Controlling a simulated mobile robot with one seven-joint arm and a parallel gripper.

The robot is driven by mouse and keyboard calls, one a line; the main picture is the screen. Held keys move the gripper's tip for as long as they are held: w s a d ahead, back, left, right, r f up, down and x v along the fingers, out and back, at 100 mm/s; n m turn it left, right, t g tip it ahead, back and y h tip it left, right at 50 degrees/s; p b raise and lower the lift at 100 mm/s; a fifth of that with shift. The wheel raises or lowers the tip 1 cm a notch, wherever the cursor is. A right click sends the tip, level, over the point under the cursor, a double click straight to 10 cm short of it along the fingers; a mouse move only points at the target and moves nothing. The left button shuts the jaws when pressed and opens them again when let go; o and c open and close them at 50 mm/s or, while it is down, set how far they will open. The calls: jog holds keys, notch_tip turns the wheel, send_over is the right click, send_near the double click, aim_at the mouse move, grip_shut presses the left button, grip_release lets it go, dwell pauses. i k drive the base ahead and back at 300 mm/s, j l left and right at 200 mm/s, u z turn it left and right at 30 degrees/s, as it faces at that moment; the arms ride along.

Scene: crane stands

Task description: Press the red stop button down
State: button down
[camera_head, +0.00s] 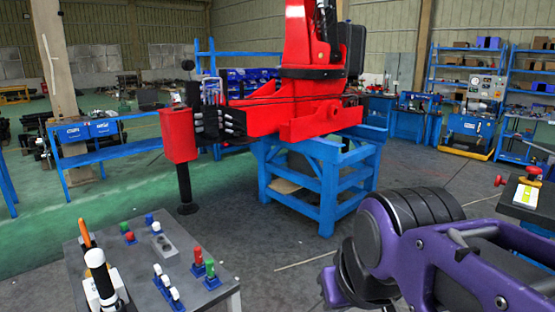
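Several small coloured controls stand on a grey table at the lower left. One has a red cap (130,237) low on a blue base. Another is a taller red piece (197,255) beside a green one (210,267). I cannot tell for certain which of these is the red stop button, or whether it is pressed. My purple arm reaches in from the right edge, and its dark end hangs low at the lower centre right, apart from the grey table. The fingers of my gripper (342,280) cannot be made out clearly.
The grey table (222,296) also holds white-topped pieces (166,282) and a black-and-white upright tool (103,279). A red crane (290,110) rests on a blue stand (325,195) behind. Floor between is clear.

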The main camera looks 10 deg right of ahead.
aim_at(532, 171)
jog(key=i+l+z, duration=0.1)
jog(key=i+z, duration=0.75)
jog(key=i, duration=1.15)
jog(key=i+z, duration=0.25)
jog(key=i+j+z, duration=0.1)
jog(key=i+z, duration=0.25)
jog(key=z, duration=3.05)
